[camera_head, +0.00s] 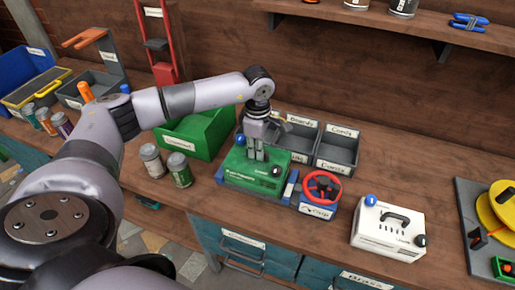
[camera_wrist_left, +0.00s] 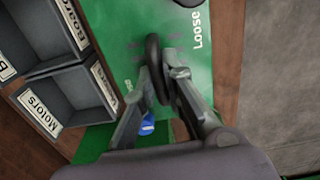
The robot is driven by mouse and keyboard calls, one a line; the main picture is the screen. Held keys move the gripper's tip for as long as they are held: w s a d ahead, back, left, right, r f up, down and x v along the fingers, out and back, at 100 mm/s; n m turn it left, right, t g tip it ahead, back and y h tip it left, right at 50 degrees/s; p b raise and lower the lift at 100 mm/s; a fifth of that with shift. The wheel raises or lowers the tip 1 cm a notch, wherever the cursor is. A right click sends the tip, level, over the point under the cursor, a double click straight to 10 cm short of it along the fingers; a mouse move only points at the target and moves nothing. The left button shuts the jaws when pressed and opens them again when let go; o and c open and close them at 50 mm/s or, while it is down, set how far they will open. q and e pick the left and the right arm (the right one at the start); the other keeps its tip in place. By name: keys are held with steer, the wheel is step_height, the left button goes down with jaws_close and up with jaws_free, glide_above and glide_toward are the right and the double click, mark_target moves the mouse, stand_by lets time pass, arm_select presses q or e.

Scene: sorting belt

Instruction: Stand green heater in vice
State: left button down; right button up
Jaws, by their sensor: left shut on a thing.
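The green heater (camera_head: 240,172) is a green box with a blue knob, a black knob and white lettering. It sits upright at the vice (camera_head: 290,188), which has blue jaw parts and a red handwheel. I cannot tell whether its underside rests on the vice bed. My left gripper (camera_head: 256,157) comes down from above and is shut on the heater's black handle. In the left wrist view the fingers (camera_wrist_left: 160,75) close around the dark handle (camera_wrist_left: 154,62) over the green top (camera_wrist_left: 195,75). My right gripper is not in view.
A white box with a handle (camera_head: 385,238) stands right of the vice. A green bin (camera_head: 213,139) and grey labelled bins (camera_head: 340,147) stand behind. Two cans (camera_head: 179,170) are to the left. A board with yellow discs (camera_head: 462,215) is at far right.

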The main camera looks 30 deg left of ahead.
arm_select(q)
steer(key=shift+f+b, duration=0.5)
steer(key=shift+f, duration=0.25)
steer(key=c, duration=1.6)
jaws_free()
